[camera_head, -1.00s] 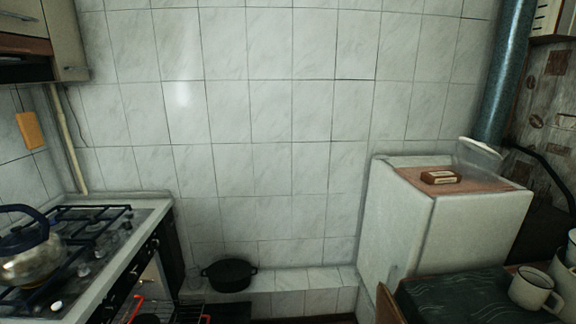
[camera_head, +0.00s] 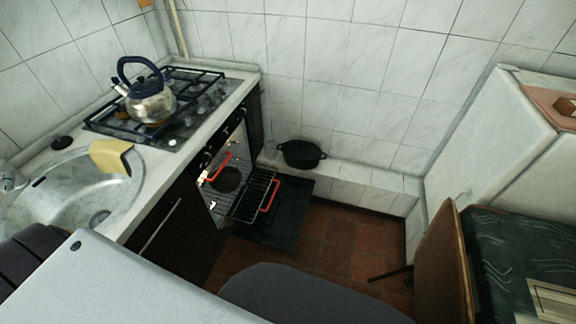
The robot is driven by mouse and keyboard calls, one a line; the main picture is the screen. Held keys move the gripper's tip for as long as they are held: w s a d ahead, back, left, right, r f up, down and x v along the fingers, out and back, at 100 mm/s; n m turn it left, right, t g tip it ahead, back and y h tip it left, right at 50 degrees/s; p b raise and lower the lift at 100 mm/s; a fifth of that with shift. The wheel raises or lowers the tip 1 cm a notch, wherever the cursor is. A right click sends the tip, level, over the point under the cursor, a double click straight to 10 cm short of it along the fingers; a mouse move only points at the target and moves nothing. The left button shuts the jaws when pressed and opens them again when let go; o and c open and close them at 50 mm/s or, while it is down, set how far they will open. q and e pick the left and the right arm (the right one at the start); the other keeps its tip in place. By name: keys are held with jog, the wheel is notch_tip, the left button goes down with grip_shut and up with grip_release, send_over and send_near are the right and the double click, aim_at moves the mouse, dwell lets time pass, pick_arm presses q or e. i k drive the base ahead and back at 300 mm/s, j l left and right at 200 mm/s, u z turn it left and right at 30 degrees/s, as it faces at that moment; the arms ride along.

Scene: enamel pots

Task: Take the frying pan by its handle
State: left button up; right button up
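I cannot tell whether either bar is a pan handle. A black two-eared pot (camera_head: 301,153) stands on the tiled ledge by the back wall. Neither of my grippers is in view.
The oven door (camera_head: 285,223) hangs open over the red tiled floor (camera_head: 343,243). A kettle (camera_head: 150,101) stands on the gas stove, with a sink (camera_head: 60,195) in front. A dark-topped table (camera_head: 525,240) is at the right. Some floor in the middle is clear.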

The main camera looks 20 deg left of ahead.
aim_at(229, 178)
jog(key=u, duration=1.35)
